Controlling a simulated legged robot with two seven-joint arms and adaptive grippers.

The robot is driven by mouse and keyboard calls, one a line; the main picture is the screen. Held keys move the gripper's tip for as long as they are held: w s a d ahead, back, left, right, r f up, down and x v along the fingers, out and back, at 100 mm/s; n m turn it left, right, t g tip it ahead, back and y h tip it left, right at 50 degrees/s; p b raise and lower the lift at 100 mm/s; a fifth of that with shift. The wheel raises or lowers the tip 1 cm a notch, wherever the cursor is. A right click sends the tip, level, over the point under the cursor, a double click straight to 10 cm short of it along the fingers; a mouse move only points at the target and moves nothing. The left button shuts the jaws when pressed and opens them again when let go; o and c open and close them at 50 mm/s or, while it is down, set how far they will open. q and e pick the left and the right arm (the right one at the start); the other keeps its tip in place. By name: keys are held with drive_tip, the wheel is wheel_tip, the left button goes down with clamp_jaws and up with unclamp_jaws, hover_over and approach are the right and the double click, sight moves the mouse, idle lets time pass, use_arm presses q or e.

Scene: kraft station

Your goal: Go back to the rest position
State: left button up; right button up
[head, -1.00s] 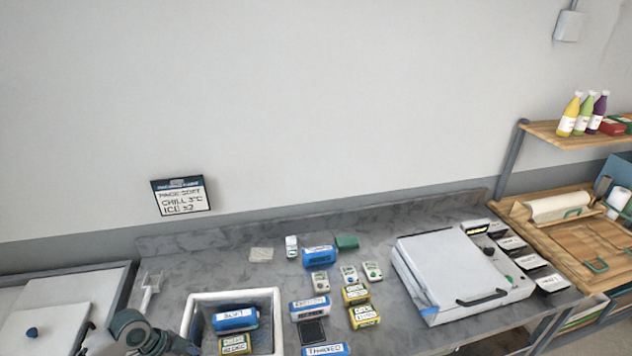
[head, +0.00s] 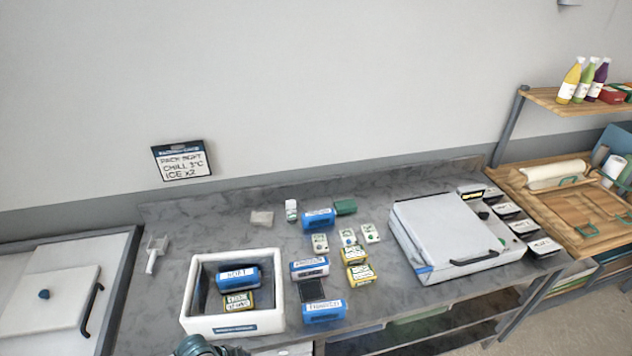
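My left arm shows only as a small dark piece at the bottom edge of the head view, in front of the white box; its fingertips are not visible. My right gripper is out of view. The open white box (head: 188,300) stands on the grey counter (head: 190,222) and holds a blue pack (head: 238,277) and a yellow pack (head: 239,301). To its right lie blue packs (head: 310,268), yellow packs (head: 354,253) and small white cards (head: 347,237). Nothing visible is being held.
A closed white appliance (head: 440,235) stands on the right of the counter, with black labelled containers (head: 523,228) beside it. A white lidded unit (head: 50,298) is at the left. A wooden shelf (head: 545,101) with bottles is at the far right. A sign (head: 181,160) hangs on the wall.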

use_arm(q)
drive_tip(key=s+a+f+n+t+y, duration=0.1)
drive_tip(key=s+a+f+n+y, duration=0.15)
drive_tip(key=s+n, duration=0.4)
drive_tip(key=s+a+f+n+y, duration=0.1)
drive_tip(key=s+f+n+y, duration=0.15)
drive_tip(key=s+n, duration=0.4)
wheel_tip(320, 180, down, 27)
drive_tip(key=m+b, duration=0.1)
drive_tip(key=b, duration=0.2)
drive_tip(key=s+a+f+g+b, duration=0.2)
drive_tip(key=s+f, duration=1.7)
drive_tip(key=f, duration=0.2)
drive_tip(key=shift+s+a+f+m+h, duration=0.15)
drive_tip(key=shift+s+a+m+h, duration=0.1)
drive_tip(key=shift+s+m+h, duration=0.1)
